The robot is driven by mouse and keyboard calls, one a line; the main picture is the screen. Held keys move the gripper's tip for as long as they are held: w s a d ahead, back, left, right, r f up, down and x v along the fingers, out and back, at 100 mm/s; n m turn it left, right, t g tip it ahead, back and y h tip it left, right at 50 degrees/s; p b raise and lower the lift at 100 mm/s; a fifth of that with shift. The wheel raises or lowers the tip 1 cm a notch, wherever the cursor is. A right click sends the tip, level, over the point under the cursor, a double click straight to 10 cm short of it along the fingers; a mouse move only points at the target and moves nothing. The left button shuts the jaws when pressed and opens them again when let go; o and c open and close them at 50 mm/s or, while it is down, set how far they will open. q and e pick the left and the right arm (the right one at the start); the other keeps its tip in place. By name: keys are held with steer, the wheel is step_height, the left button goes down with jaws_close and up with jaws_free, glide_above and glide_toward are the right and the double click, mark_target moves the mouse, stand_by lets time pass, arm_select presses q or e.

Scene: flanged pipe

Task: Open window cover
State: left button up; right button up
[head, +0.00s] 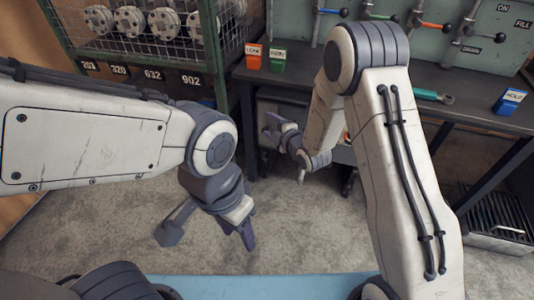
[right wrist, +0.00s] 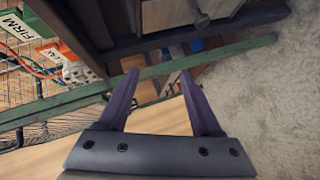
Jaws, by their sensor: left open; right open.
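I cannot make out a window cover in either view. A grey-green panel (head: 400,42) with several lever handles stands at the back right, above a dark bench. My left gripper (head: 247,236) hangs low over the floor, empty and touching nothing. My right gripper (head: 268,128) is open in front of the bench, near the drawers below its top. In the right wrist view its two purple fingers (right wrist: 158,88) are spread with nothing held between them. A green bar (right wrist: 165,68) crosses just beyond the fingertips.
A green wire cage (head: 150,45) holding flanged pipe parts stands at the back left. On the bench top (head: 395,85) are a red block (head: 254,57), a green block (head: 277,60), a green-handled tool (head: 430,96) and a blue block (head: 509,101).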

mark_target(266, 129)
steer(key=d+f+n+t+y+b, duration=0.1)
steer(key=d+f+n+t+b, duration=0.25)
steer(key=f+b, duration=0.7)
arm_select(q)
step_height(266, 129, down, 16)
steer(key=b, duration=0.2)
steer(key=shift+r, duration=0.2)
arm_select(e)
steer(key=f+x, duration=0.2)
steer(key=x, duration=0.9)
steer(key=shift+d+f+y, duration=0.15)
steer(key=shift+f+y, duration=0.05)
steer(key=shift+y, duration=0.1)
steer(key=shift+m, duration=0.25)
jaws_close()
